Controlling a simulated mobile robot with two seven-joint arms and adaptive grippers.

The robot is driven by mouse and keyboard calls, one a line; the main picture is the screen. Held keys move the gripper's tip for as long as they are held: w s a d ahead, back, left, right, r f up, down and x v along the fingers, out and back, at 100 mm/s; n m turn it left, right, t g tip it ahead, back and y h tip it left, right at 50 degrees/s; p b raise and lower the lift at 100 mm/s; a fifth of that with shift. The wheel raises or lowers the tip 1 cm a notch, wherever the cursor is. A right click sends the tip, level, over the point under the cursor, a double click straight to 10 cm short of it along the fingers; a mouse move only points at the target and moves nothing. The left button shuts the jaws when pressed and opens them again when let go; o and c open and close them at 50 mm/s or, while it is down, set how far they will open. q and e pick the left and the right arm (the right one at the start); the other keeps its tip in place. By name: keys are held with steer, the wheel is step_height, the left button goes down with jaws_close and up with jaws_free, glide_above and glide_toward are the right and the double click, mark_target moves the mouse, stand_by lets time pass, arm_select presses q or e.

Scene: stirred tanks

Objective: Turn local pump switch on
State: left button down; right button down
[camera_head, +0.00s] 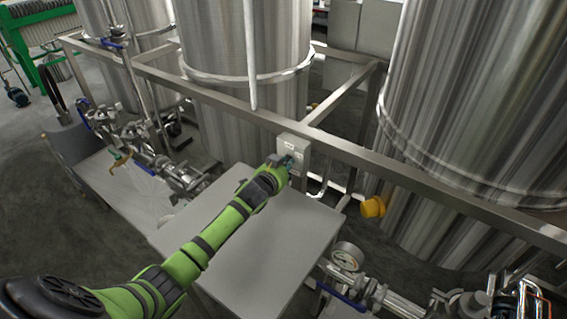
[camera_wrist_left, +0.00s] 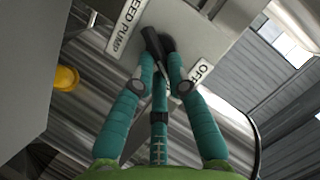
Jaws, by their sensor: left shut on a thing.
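The pump switch box (camera_head: 293,143) is a small light grey box mounted on the steel frame rail in the head view. In the left wrist view, its grey face carries a "FEED PUMP" label (camera_wrist_left: 126,24) and an "OFF" label (camera_wrist_left: 199,78), with a black switch knob (camera_wrist_left: 153,40) between them. My left gripper (camera_head: 288,163) reaches the front of the box. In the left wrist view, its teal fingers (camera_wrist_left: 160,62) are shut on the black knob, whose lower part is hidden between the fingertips. My right gripper is not in view.
A grey flat-topped cabinet (camera_head: 262,235) stands below the switch box, under my left arm. The steel rail (camera_head: 400,168) crosses in front of large steel tanks (camera_head: 475,90). A yellow knob (camera_head: 373,207) and a gauge (camera_head: 347,256) are to the right. Pipes and valves stand at left.

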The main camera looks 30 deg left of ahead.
arm_select(q)
steer(key=shift+d+f+m+t+y+b, duration=0.1)
steer(key=shift+f+m+t+y+b, duration=0.2)
steer(key=shift+m+b, duration=0.4)
steer(key=shift+d+f+m+t+y+b, duration=0.1)
steer(key=shift+m+y+b, duration=0.35)
steer(key=shift+m+b, duration=0.3)
steer(key=shift+d+f+m+t+y+b, duration=0.1)
steer(key=shift+m+t+y+b, duration=0.2)
steer(key=shift+m+b, duration=0.4)
steer(key=c, duration=1.2)
jaws_free()
steer(key=shift+s, duration=0.1)
steer(key=v, duration=1.2)
steer(key=shift+r, duration=0.15)
